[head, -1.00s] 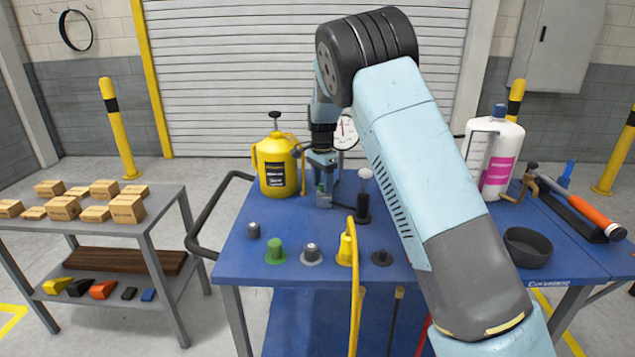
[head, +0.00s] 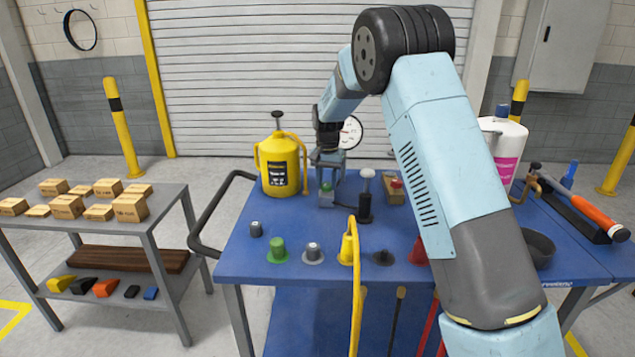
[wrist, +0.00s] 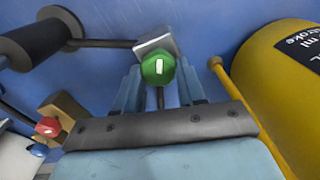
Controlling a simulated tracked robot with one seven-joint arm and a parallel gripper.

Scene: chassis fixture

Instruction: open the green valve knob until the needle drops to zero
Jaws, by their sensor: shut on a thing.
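The green valve knob (head: 326,187) sits on a small grey valve body near the back of the blue table. In the wrist view the green knob (wrist: 158,68) has a white mark and lies between the two light-blue fingers. My gripper (head: 327,178) points down and is shut on the knob. The round white gauge (head: 351,132) stands behind my wrist, its left part hidden. A red needle shows on it, but its reading is too small to tell.
A black cylinder with a pale top (head: 366,195) stands right of the valve, and a wooden block with a red knob (head: 396,190) beyond it. A yellow pump can (head: 279,165) is close on the left. Several coloured plugs line the front.

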